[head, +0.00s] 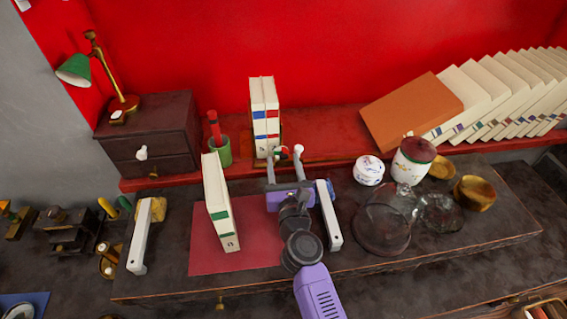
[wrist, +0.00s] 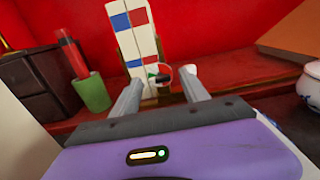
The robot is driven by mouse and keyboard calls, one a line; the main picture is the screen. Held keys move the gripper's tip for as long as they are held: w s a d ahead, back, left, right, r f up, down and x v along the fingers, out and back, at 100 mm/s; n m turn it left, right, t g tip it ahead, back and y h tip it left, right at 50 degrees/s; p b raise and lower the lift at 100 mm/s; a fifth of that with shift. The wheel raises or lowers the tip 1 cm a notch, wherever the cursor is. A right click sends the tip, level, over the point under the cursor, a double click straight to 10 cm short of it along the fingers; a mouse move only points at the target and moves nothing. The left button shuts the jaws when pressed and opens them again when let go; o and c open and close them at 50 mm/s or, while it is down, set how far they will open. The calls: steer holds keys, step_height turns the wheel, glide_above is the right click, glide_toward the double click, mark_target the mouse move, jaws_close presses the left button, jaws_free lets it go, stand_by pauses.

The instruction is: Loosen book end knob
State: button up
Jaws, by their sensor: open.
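Two upright white books (head: 264,115) with blue and red spine bands stand on the red shelf at the back; they also show in the wrist view (wrist: 138,42). A small dark piece with red and green marks, which looks like the book end knob (head: 280,151), sits at their lower front. In the wrist view the knob (wrist: 162,79) appears between my fingers, with its lower part dark. My gripper (head: 285,152) is open, and its two grey fingers point at the knob from the front. I cannot tell whether either finger touches it.
A green cup (head: 220,151) with a red item stands left of the books. A white book (head: 217,202) stands upright on a red mat (head: 261,252). A tilted orange book (head: 411,110), a lidded jar (head: 413,164) and glassware (head: 381,226) are on the right.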

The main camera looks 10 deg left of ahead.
steer(key=shift+w+a, duration=0.1)
steer(key=shift+w, duration=0.25)
jaws_close()
